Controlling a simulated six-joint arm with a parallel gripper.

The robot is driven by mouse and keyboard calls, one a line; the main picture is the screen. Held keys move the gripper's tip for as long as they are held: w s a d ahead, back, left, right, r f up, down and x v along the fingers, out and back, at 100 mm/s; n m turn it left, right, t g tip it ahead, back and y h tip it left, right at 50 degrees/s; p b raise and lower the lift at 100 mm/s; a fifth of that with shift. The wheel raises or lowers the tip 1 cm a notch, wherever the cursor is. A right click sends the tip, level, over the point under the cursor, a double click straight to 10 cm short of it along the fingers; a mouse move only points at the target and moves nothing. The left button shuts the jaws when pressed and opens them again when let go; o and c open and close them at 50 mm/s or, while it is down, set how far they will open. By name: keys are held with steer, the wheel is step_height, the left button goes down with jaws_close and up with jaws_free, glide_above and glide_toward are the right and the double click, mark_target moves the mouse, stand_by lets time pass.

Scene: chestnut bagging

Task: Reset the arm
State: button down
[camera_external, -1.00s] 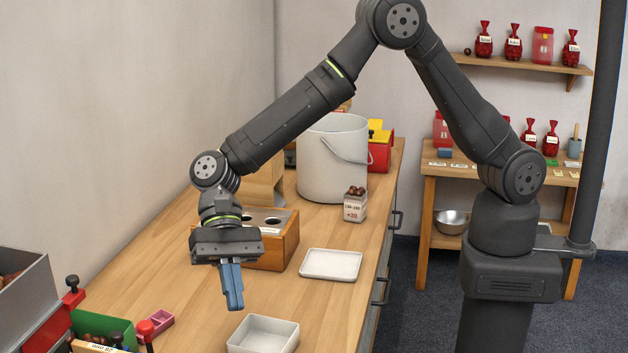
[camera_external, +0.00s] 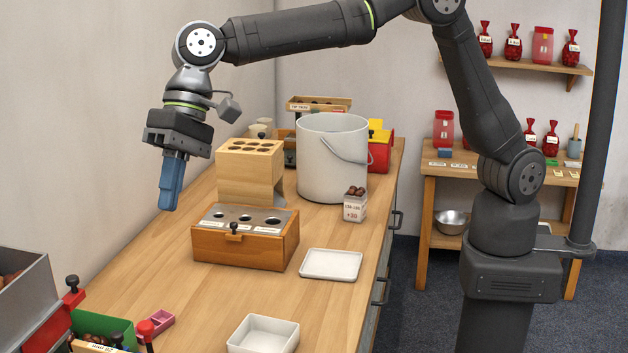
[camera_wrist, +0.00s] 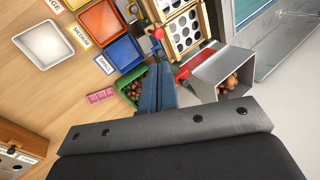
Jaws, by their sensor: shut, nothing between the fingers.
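My gripper (camera_external: 171,181) hangs in the air in the external view, above the left part of the wooden workbench (camera_external: 215,300). Its blue fingers point down and are closed together, with nothing between them. In the wrist view the blue fingers (camera_wrist: 158,88) are side by side, over a green bin of chestnuts (camera_wrist: 134,88) and a grey metal hopper (camera_wrist: 218,75).
A wooden box with holes (camera_external: 246,247), a taller holed block (camera_external: 248,170) and a white bucket (camera_external: 332,160) stand on the bench. White trays (camera_external: 331,264) lie at its front right. The wall is close on the left. Bare bench lies between.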

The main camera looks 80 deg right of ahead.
steer(key=shift+s+a+f+m+g+y, duration=0.25)
steer(key=shift+a+f+m+y, duration=0.25)
steer(key=shift+f, duration=0.2)
steer(key=shift+s+a+f+m+g+y, duration=0.15)
steer(key=shift+s+a+f+m+y, duration=0.1)
steer(key=shift+a+f+m+y, duration=0.35)
steer(key=shift+d+f, duration=0.1)
stand_by(1.4)
